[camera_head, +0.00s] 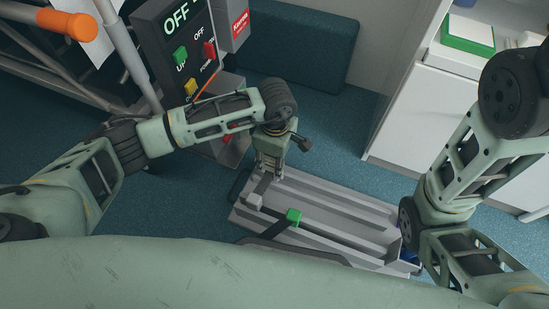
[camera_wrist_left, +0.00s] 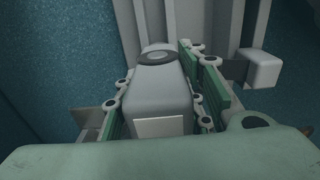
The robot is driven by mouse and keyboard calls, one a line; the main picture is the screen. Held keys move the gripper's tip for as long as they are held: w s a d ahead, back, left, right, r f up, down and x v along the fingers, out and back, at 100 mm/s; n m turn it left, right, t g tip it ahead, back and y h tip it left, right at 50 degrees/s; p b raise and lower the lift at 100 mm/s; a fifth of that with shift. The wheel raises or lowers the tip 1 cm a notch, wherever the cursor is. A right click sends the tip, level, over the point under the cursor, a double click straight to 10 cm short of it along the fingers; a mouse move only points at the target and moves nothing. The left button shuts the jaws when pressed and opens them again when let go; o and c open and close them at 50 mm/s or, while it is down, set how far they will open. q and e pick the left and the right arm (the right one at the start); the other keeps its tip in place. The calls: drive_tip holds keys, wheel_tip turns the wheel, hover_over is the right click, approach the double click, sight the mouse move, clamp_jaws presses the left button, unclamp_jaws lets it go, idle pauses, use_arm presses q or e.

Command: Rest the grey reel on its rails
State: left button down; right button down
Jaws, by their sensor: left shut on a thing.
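My left gripper (camera_head: 268,166) points down at the left end of the grey rails (camera_head: 345,208) on the floor. In the left wrist view the gripper (camera_wrist_left: 160,98) is shut on the grey reel (camera_wrist_left: 158,75), with green-padded fingers on both sides of it. The reel has a dark ring on top and a pale label facing the camera. The rails (camera_wrist_left: 205,22) run beyond it in that view. In the head view my gripper mostly hides the reel. I cannot tell whether the reel touches the rails. My right gripper is out of view.
A dark control box (camera_head: 175,45) with coloured buttons stands at upper left. A white cabinet (camera_head: 420,115) is at right. Blue floor (camera_head: 335,130) lies open behind the rails.

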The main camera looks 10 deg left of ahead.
use_arm(q)
drive_tip(key=c, duration=1.3)
unclamp_jaws()
drive_tip(key=shift+o, duration=1.3)
wheel_tip(320, 180, up, 12)
drive_tip(key=shift+d+r, duration=0.1)
drive_tip(key=shift+s, duration=0.1)
